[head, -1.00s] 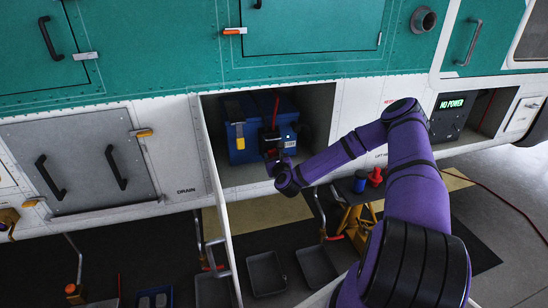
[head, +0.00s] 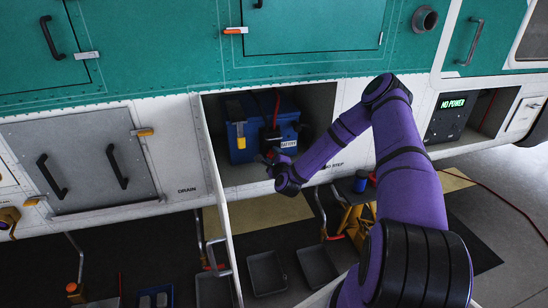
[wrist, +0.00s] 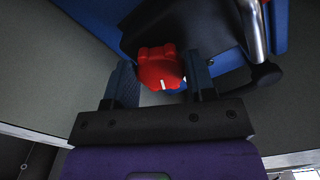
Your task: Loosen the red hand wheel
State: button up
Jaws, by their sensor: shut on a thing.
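The red hand wheel (wrist: 158,66) shows in the wrist view between the two fingers of my gripper (wrist: 161,78). It is a lobed knob with a white mark on its face. In the head view my gripper (head: 272,160) reaches into the open bay, at the front of a blue battery (head: 287,105). The wheel itself cannot be made out there; the gripper and the dark plug hide that spot.
The bay (head: 322,100) has walls on both sides, and its open door (head: 226,225) hangs at the left. A yellow-handled tool (head: 240,130) is on the battery's left. A black plug with a red cable (head: 277,104) is close above the gripper. Trays (head: 267,273) lie on the floor below.

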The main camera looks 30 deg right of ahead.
jog(key=n, duration=0.5)
jog(key=shift+f+n, duration=0.1)
jog(key=shift+n, duration=0.2)
jog(key=n, duration=0.6)
jog(key=shift+f, duration=0.15)
jog(key=n, duration=0.5)
jog(key=shift+n, duration=0.4)
jog(key=n, duration=0.6)
jog(key=shift+d+f, duration=0.1)
jog(key=shift+d, duration=0.15)
jog(key=shift+s, duration=0.1)
jog(key=o, duration=0.9)
